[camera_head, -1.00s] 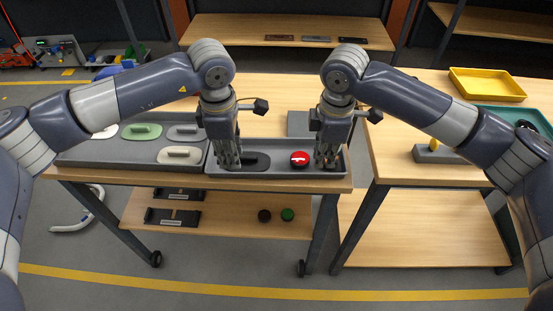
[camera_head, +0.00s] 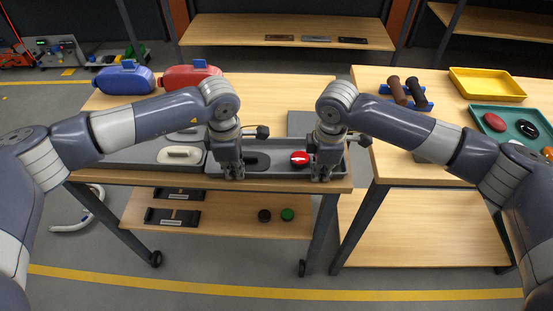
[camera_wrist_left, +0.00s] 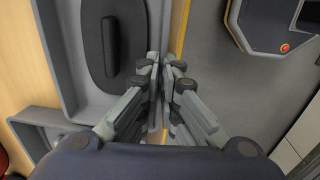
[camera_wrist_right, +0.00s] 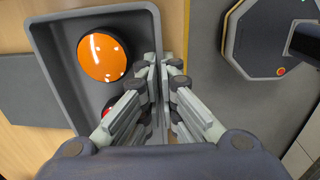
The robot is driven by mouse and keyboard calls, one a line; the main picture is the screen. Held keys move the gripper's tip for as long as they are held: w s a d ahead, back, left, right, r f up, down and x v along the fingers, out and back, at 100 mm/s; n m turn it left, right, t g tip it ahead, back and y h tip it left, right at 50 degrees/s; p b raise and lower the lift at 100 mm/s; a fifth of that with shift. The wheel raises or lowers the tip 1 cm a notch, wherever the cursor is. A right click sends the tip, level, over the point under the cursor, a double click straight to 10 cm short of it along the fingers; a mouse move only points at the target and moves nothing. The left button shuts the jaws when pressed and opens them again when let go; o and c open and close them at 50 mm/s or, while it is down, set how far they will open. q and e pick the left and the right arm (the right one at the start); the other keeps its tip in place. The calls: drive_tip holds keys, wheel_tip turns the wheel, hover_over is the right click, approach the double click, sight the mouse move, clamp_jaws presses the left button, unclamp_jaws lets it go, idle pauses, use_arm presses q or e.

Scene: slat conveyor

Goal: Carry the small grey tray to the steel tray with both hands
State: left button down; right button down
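The small grey tray (camera_head: 283,172) lies on the bench's front edge. It holds a dark float-shaped piece (camera_head: 257,160) and a red disc (camera_head: 300,158). The right wrist view also shows an orange disc (camera_wrist_right: 103,57), which my right gripper hides in the head view. My left gripper (camera_wrist_left: 161,62) is shut on the tray's near wall towards its left end. My right gripper (camera_wrist_right: 160,65) is shut on the same wall towards its right end. I cannot tell for sure which thing is the steel tray; a flat grey plate (camera_head: 301,123) lies just behind the small tray.
A larger grey tray (camera_head: 120,160) with float-shaped pieces (camera_head: 180,155) adjoins on the left. Blue (camera_head: 124,78) and red (camera_head: 190,77) containers stand behind. The right-hand bench holds a yellow tray (camera_head: 487,84), a green tray (camera_head: 545,130) and handled tools (camera_head: 405,92). A gap separates the benches.

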use_arm(q)
drive_tip(key=shift+r, duration=0.2)
use_arm(e)
drive_tip(key=shift+r, duration=0.15)
